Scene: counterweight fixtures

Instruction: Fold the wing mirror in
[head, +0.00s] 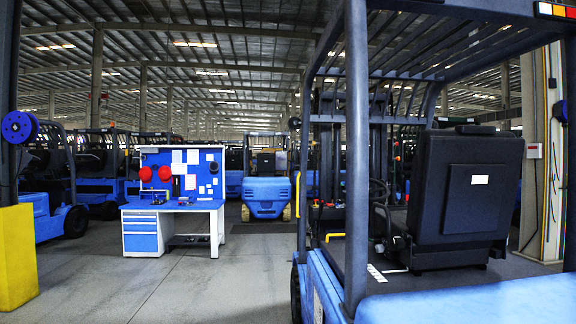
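A blue forklift (440,302) stands close on the right, seen from behind, with a dark overhead frame (356,150) and a black seat (462,190). A small dark rounded piece (295,122) shows just left of the forklift's far side. It may be the wing mirror, but it is too small to tell whether it is a mirror, or folded or out. My gripper is not in view.
A blue and white workbench (145,232) with a pegboard stands at middle left. A yellow block (16,256) is at the left edge, below a blue reel (18,127). More blue forklifts (266,196) stand behind. The grey floor (190,290) left of the near forklift is clear.

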